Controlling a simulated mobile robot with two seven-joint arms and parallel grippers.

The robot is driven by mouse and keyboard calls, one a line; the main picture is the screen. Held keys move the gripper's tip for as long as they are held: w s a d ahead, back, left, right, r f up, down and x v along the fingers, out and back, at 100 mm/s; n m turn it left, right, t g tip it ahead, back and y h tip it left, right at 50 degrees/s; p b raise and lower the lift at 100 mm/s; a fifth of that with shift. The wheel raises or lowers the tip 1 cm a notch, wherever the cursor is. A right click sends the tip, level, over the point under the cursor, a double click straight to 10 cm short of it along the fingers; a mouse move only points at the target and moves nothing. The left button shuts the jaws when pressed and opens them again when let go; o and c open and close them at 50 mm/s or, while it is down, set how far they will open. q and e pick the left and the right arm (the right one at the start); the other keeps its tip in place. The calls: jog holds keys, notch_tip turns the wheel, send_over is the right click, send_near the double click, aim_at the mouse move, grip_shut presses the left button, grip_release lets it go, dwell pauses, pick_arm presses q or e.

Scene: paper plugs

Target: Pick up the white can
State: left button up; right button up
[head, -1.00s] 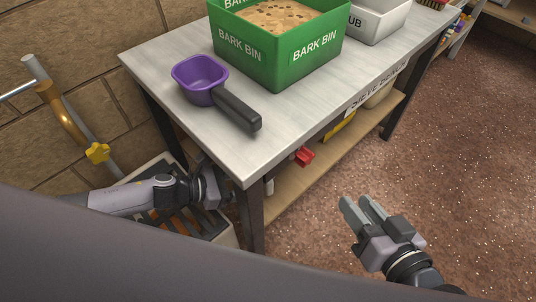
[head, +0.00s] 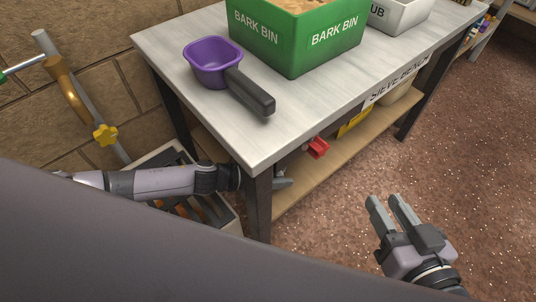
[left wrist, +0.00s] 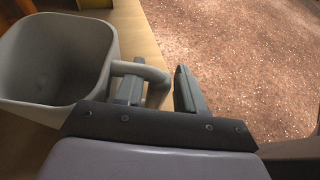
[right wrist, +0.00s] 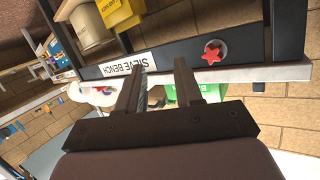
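The white can (left wrist: 45,60) is a pale, square-mouthed vessel with a loop handle (left wrist: 158,78). In the left wrist view it stands on the wooden lower shelf, at the left. My left gripper (left wrist: 160,88) is open, with the handle's outer part between its fingers; I cannot tell whether they touch it. In the head view the left gripper (head: 284,181) reaches past the bench leg under the tabletop, and the can is hidden there. My right gripper (head: 390,205) is open and empty over the floor at the right; its fingers also show in the right wrist view (right wrist: 158,85).
The metal bench (head: 262,135) holds a purple scoop (head: 213,60), a green bark bin (head: 300,40) and a white tub (head: 402,17). Its dark leg (head: 258,208) stands beside my left forearm. A red knob (head: 317,148) sticks out under the edge. The floor at right is clear.

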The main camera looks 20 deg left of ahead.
pick_arm(q)
grip_shut()
jog(key=shift+r, duration=0.1)
